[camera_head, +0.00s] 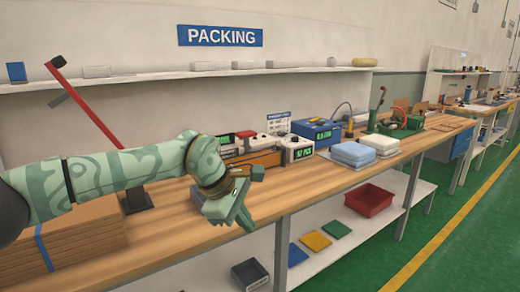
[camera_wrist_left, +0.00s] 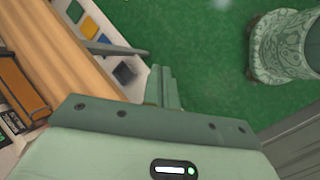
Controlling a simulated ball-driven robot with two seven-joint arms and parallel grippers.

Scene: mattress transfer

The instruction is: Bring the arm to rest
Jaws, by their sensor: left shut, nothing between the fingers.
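My left arm comes in from the left in the head view, over the wooden packing bench (camera_head: 330,180). My left gripper (camera_head: 246,221) is shut and empty, pointing down and to the right by the bench's front edge. In the left wrist view its fingers (camera_wrist_left: 165,88) lie close together above the green floor, with nothing between them. The bench top also shows in the left wrist view (camera_wrist_left: 75,45), to the left of the fingers. My right gripper is in neither view.
Blue and white folded pads (camera_head: 353,155) lie on the bench right of my gripper. Electronic boxes (camera_head: 298,150) stand behind it. The lower shelf holds a red bin (camera_head: 369,199), a dark bin (camera_head: 249,274) and coloured flat pieces (camera_head: 316,241). Stacked cardboard (camera_head: 85,245) sits at left. The green floor in front is clear.

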